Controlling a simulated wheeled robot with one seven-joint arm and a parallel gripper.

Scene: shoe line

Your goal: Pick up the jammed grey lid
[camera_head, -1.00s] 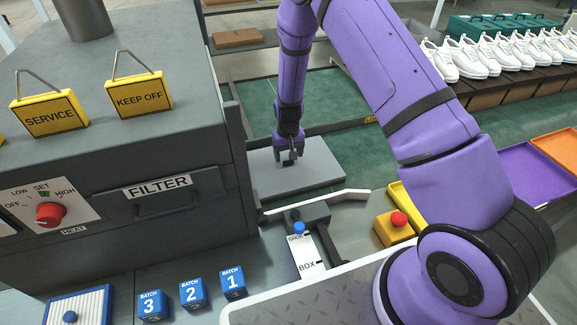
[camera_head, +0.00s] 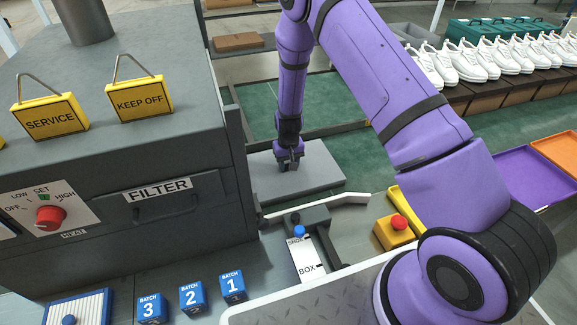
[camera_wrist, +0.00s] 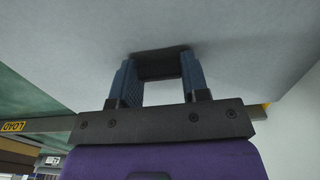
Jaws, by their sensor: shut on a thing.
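The grey lid (camera_head: 324,172) is a flat plate in the head view, lying beside the dark machine housing over the green belt. My gripper (camera_head: 288,162) is right on top of it, pointing down. In the wrist view the lid's underlit grey face (camera_wrist: 70,55) fills most of the picture. The two blue fingers of my gripper (camera_wrist: 160,82) are shut on a dark handle (camera_wrist: 160,63) of the lid. I cannot see a clear gap under the lid.
The dark housing with the FILTER drawer (camera_head: 165,199) stands close left of the lid. A white bar (camera_head: 330,204) runs just in front of it. A yellow box with a red button (camera_head: 394,231) is at the right front. White shoes (camera_head: 470,62) line the back right.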

